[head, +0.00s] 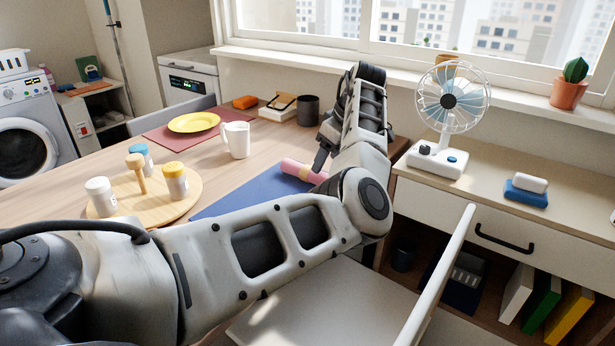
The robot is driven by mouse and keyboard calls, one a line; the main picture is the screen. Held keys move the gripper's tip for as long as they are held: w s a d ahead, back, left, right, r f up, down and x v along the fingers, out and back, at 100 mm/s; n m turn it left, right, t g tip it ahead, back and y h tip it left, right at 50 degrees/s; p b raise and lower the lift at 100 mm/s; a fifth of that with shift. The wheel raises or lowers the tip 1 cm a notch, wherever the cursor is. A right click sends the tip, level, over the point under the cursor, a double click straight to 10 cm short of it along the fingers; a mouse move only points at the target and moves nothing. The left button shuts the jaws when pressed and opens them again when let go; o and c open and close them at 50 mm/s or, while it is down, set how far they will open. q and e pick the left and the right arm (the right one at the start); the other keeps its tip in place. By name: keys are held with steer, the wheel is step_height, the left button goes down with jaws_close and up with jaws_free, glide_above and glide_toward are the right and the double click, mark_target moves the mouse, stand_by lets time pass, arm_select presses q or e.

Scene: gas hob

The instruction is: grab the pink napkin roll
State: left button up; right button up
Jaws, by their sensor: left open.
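The pink napkin roll (298,169) lies on the blue placemat (238,195) near the table's right edge. A paler band goes round it, and its right end is partly hidden by my left arm. My left gripper (319,163) is open. Its dark fingers point down at the right part of the roll. Only one finger shows clearly, so I cannot tell whether it touches the roll. My right gripper is not in view.
A white jug (235,140), a dark cup (308,110) and a yellow plate (194,122) stand behind the placemat. A round wooden tray (160,205) with shakers is at left. A fan (447,110) stands on the right counter.

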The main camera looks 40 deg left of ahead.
mark_target(308, 174)
arm_select(q)
steer(key=shift+a+b+x, duration=0.15)
steer(key=shift+b+x, duration=0.1)
steer(key=shift+x, duration=1.25)
steer(key=shift+a+b+x, duration=0.15)
steer(key=shift+b+x, duration=0.05)
steer(key=shift+x, duration=1.3)
steer(key=shift+r, duration=0.2)
steer(key=c, duration=1.1)
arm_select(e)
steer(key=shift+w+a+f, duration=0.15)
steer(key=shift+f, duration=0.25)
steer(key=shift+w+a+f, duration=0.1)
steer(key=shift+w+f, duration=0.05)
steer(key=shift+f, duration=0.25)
